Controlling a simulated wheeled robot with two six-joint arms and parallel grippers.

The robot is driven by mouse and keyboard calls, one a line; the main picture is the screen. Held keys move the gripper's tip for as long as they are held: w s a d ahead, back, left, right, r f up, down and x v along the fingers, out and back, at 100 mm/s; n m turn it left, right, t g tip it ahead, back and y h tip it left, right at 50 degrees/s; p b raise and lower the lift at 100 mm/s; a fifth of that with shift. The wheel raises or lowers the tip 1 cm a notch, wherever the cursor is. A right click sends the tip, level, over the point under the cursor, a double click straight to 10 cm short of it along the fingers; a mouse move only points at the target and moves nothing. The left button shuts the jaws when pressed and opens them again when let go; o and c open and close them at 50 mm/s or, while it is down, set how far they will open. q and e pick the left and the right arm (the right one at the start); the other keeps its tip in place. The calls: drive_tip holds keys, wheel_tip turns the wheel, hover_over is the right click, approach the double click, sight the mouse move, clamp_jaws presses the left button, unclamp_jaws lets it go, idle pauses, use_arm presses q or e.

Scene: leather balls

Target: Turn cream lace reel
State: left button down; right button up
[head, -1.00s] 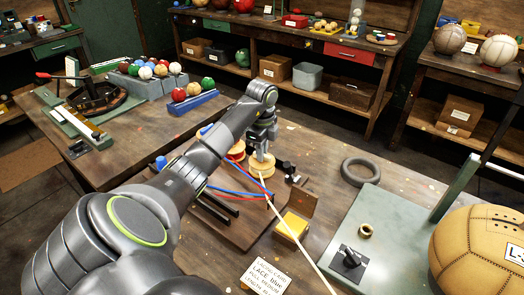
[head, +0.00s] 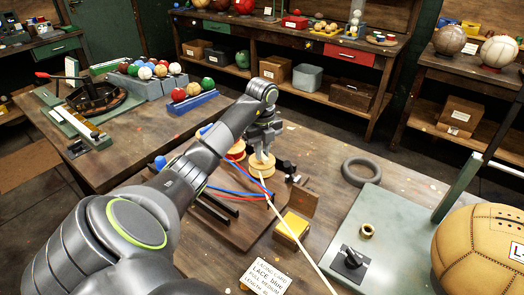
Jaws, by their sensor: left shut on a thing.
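The cream lace reel (head: 262,169) stands on the brown wooden board of the lace stand on the bench. My left gripper (head: 262,153) points down from above and is shut on the top of the cream reel. A cream lace (head: 287,226) runs from the reel towards the front right. A red reel (head: 236,152) stands behind and to the left, partly hidden by my left arm. Blue and red laces (head: 240,193) stretch from the left to meet near the cream lace. My right gripper is not in view.
A grey ring (head: 361,172) lies to the right. A large tan leather ball (head: 484,248) is at the right edge. Coloured balls (head: 194,91) sit in a blue rack behind.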

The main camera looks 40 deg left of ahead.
use_arm(q)
drive_tip(key=shift+m, duration=1.3)
drive_tip(key=c, duration=1.4)
unclamp_jaws()
drive_tip(key=shift+c, duration=0.2)
drive_tip(key=shift+r, duration=0.1)
wheel_tip(320, 180, up, 17)
drive_tip(key=p, duration=1.7)
drive_tip(key=shift+r, duration=0.15)
